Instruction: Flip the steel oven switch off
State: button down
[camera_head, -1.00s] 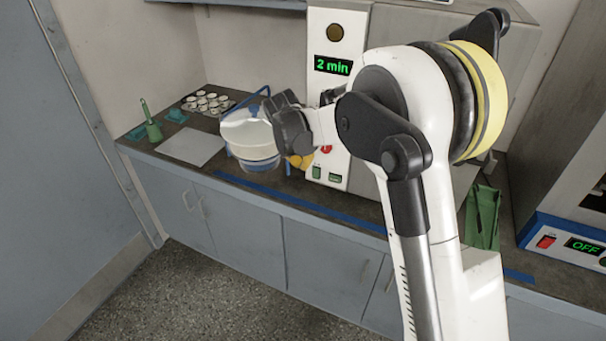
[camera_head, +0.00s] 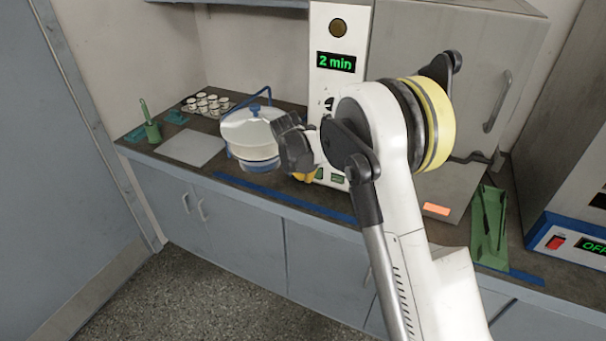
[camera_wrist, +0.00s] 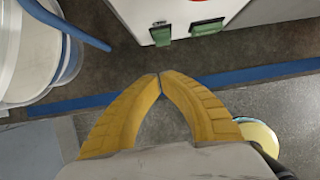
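A steel cabinet (camera_head: 430,60) with a door handle stands behind my arm. Its white front panel (camera_head: 323,90) shows a green "2 min" display (camera_head: 336,62). Low on this panel are two small green controls, a left one (camera_wrist: 160,36) and a right one (camera_wrist: 207,27), and part of a red button (camera_wrist: 203,4). In the head view, my wrist hides part of the panel.
A white round container with a blue handle (camera_head: 248,128) stands just left of my gripper. A green tray (camera_head: 490,225) lies between the two units. Several small cups (camera_head: 208,103) and a grey plate (camera_head: 192,147) are at the back left. The counter front has blue strips (camera_head: 285,198).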

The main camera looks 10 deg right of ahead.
aim_at(318, 173)
jog(key=w+d+f+b, duration=0.1)
jog(key=f, duration=0.1)
jog(key=w+d+f, duration=0.1)
jog(key=w, duration=0.1)
jog(key=shift+w+d+f+b, duration=0.15)
jog(key=shift+d+f+b, duration=0.05)
jog(key=shift+f+b, duration=0.2)
jog(key=shift+w+d, duration=0.2)
jog(key=shift+w, duration=0.15)
jog(key=shift+w+d+f+t+h+b, duration=0.25)
jog(key=shift+f+t+h+b, duration=0.15)
jog(key=shift+t+b, duration=0.1)
jog(key=shift+w, duration=0.1)
jog(key=shift+r, duration=0.15)
